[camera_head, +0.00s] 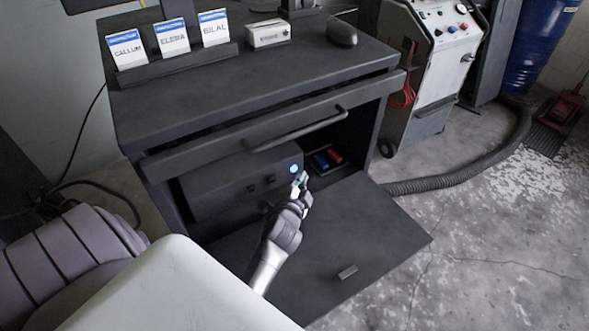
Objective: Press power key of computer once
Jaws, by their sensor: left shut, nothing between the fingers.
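The computer (225,181) is a dark box inside the open lower compartment of the dark cabinet. Its power key (294,169) is a small round spot glowing blue at the upper right of its front face. My left gripper (303,178) is shut and empty. Its fingertips appear just below and right of the glowing key. I cannot tell whether they touch the computer. My right gripper does not show.
The cabinet's lower door (385,236) is folded down flat. A drawer handle (298,131) sticks out above the compartment. Name cards (172,37) stand on top. A wheeled machine (432,70) stands at right.

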